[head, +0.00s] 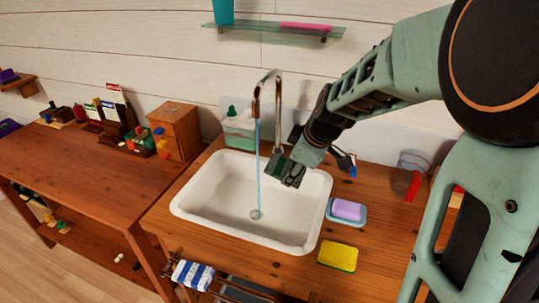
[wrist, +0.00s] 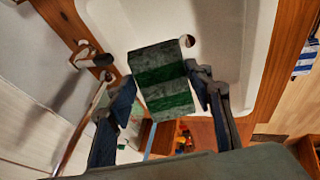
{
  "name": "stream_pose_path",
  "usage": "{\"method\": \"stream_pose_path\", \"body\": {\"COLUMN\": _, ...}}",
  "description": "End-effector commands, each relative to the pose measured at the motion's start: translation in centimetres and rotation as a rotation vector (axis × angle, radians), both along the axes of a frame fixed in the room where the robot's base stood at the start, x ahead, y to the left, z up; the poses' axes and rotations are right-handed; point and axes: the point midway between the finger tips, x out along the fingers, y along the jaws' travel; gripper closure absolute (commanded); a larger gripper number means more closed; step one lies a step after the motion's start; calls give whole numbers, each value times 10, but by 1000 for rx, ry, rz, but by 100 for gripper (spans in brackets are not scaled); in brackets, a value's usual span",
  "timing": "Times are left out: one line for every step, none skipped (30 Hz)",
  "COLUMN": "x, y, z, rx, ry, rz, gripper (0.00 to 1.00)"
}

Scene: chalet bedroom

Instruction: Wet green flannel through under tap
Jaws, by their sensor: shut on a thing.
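The green flannel (wrist: 160,80), dark green with paler bands, sits between the two fingers of my gripper (wrist: 165,92) in the wrist view. In the head view my gripper (head: 290,173) is over the white basin (head: 190,198), with a small dark green part of the flannel (head: 275,165) showing at its tip. The curved metal tap (head: 278,110) is running, and a thin blue stream of water (head: 258,165) falls to the drain. The flannel is just right of the stream in the head view; I cannot tell whether water touches it.
A purple soap on a blue dish (head: 346,221) and a yellow sponge (head: 338,255) lie right of the basin. A soap bottle (head: 238,128) stands behind it. A glass shelf (head: 270,29) hangs above. A striped cloth (head: 193,275) hangs at the front.

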Motion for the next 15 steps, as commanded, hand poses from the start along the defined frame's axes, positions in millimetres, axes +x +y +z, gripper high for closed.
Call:
{"method": "stream_pose_path", "body": {"x": 0, "y": 0, "z": 0, "rx": 0, "ry": -1, "rz": 0, "gripper": 72}}
{"method": "stream_pose_path", "body": {"x": 0, "y": 0, "z": 0, "rx": 0, "ry": -1, "rz": 0, "gripper": 72}}
{"method": "stream_pose_path", "body": {"x": 0, "y": 0, "z": 1, "rx": 0, "ry": -1, "rz": 0, "gripper": 72}}
{"method": "stream_pose_path", "body": {"x": -1, "y": -1, "z": 2, "rx": -1, "ry": -2, "rz": -1, "gripper": 72}}
{"method": "stream_pose_path", "body": {"x": -2, "y": -2, "z": 3, "rx": -1, "ry": -2, "rz": -1, "gripper": 72}}
{"method": "stream_pose_path", "body": {"x": -4, "y": -3, "z": 6, "rx": -1, "ry": -4, "rz": -1, "gripper": 72}}
{"method": "stream_pose_path", "body": {"x": -6, "y": -4, "z": 7, "rx": -1, "ry": -3, "rz": -2, "gripper": 72}}
{"method": "stream_pose_path", "body": {"x": -8, "y": -4, "z": 9, "rx": -1, "ry": -3, "rz": -2, "gripper": 72}}
{"method": "stream_pose_path", "body": {"x": -12, "y": -6, "z": 12, "rx": -1, "ry": -3, "rz": -2, "gripper": 72}}
{"method": "stream_pose_path", "body": {"x": -14, "y": -7, "z": 14, "rx": -1, "ry": -2, "rz": -2, "gripper": 72}}
{"method": "stream_pose_path", "body": {"x": -16, "y": -8, "z": 15, "rx": -1, "ry": -2, "rz": -2, "gripper": 72}}
{"method": "stream_pose_path", "body": {"x": -19, "y": -9, "z": 18, "rx": -2, "ry": -3, "rz": -3, "gripper": 72}}
{"method": "stream_pose_path", "body": {"x": -21, "y": -10, "z": 20, "rx": -2, "ry": -4, "rz": -2, "gripper": 72}}
{"method": "stream_pose_path", "body": {"x": -23, "y": -11, "z": 22, "rx": -1, "ry": -4, "rz": -1, "gripper": 72}}
{"method": "stream_pose_path", "body": {"x": -26, "y": -12, "z": 24, "rx": -1, "ry": -2, "rz": -2, "gripper": 72}}
